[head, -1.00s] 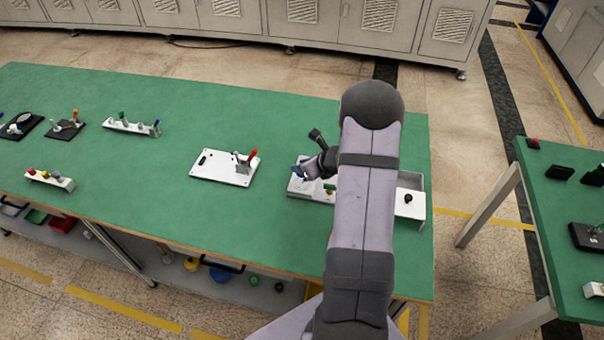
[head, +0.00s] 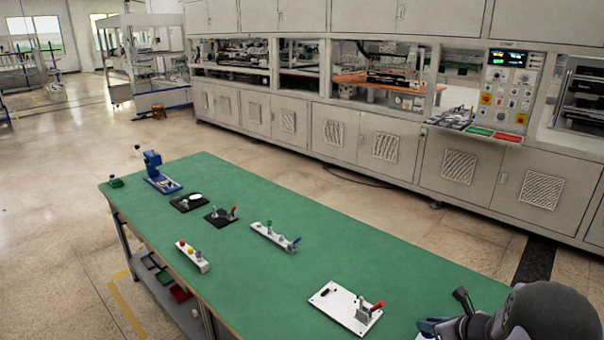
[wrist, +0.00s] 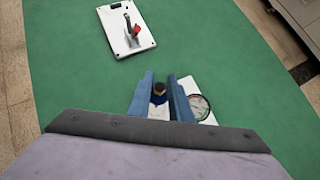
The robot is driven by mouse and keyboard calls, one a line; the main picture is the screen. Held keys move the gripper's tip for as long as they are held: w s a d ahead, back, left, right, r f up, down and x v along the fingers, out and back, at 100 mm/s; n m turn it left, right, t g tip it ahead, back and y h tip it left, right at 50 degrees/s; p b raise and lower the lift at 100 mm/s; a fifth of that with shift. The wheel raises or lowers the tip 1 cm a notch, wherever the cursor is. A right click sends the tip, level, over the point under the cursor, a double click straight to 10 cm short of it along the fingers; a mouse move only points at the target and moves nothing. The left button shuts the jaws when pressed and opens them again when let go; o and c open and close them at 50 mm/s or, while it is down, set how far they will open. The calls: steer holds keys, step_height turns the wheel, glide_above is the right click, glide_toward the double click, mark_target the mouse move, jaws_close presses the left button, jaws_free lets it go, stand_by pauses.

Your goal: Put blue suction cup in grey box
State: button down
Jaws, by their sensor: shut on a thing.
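In the head view only a bit of my blue gripper (head: 430,326) shows at the bottom right, and the held piece cannot be made out. A dark grey box (head: 150,262) sits on the shelf below the green table's left end, far from my gripper.
A green box (head: 165,278) and a red box (head: 180,293) are beside the grey one. The green table (head: 250,285) bears a white plate with a red-handled clamp (head: 345,306), a white strip with knobs (head: 275,236) and a blue press (head: 160,180). A round gauge (wrist: 199,107) lies near my gripper.

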steer(key=shift+a+n, duration=0.25)
steer(key=shift+n, duration=0.05)
steer(key=s+a+f+n+g+y, duration=0.1)
steer(key=s+a+n+y, duration=0.1)
steer(key=s+a, duration=0.4)
steer(key=s+a+f+n+g+y, duration=0.2)
steer(key=s+a+n, duration=0.3)
steer(key=a, duration=1)
steer(key=shift+s+n+g+y, duration=0.3)
steer(key=shift+s+y, duration=0.3)
steer(key=shift+s, duration=0.4)
